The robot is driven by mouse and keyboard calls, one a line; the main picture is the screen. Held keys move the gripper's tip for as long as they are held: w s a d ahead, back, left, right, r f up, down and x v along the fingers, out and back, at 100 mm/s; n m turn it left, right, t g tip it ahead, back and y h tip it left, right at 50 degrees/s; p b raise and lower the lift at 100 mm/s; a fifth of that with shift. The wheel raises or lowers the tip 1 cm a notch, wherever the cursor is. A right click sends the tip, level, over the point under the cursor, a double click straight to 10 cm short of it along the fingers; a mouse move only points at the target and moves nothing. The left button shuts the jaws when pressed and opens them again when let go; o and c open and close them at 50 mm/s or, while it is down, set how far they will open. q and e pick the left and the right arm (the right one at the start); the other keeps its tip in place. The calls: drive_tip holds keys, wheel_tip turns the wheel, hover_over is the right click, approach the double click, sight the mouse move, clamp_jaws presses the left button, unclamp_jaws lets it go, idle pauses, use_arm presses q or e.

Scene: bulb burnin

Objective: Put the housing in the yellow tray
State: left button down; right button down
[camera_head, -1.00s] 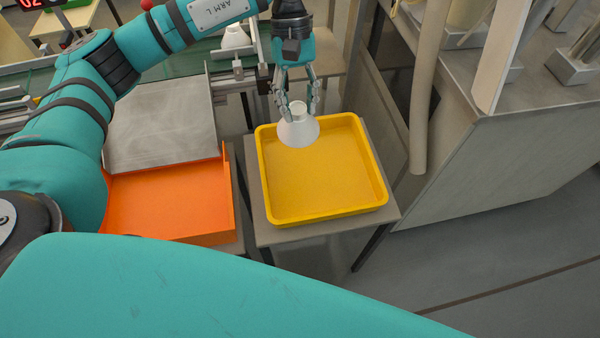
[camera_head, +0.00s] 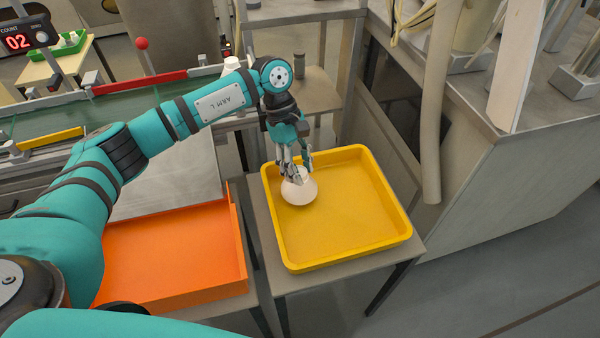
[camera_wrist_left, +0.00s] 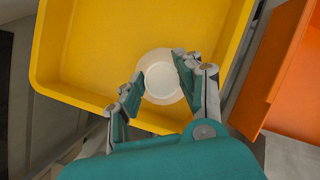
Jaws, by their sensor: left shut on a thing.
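The white, cone-shaped housing (camera_head: 299,190) is in the left part of the yellow tray (camera_head: 345,256), within its rim. My left gripper (camera_head: 294,172) points down and is shut on the narrow top of the housing. In the left wrist view the housing (camera_wrist_left: 161,80) sits between the two fingers (camera_wrist_left: 155,88), with the yellow tray (camera_wrist_left: 100,30) around and under it. Whether the housing touches the tray floor I cannot tell for sure. My right gripper is not in view.
An orange tray (camera_head: 170,262) with a raised side wall lies left of the yellow tray's table (camera_head: 272,262). A grey cabinet (camera_head: 470,190) and a hanging pipe (camera_head: 431,120) stand to the right. Behind runs a green conveyor (camera_head: 110,108), with another white housing (camera_head: 231,64) near its end.

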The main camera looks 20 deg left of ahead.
use_arm(q)
drive_tip(key=shift+f, duration=0.95)
drive_tip(key=shift+f, duration=0.1)
drive_tip(key=c, duration=0.9)
unclamp_jaws()
drive_tip(key=v, duration=1.2)
drive_tip(key=shift+w, duration=0.1)
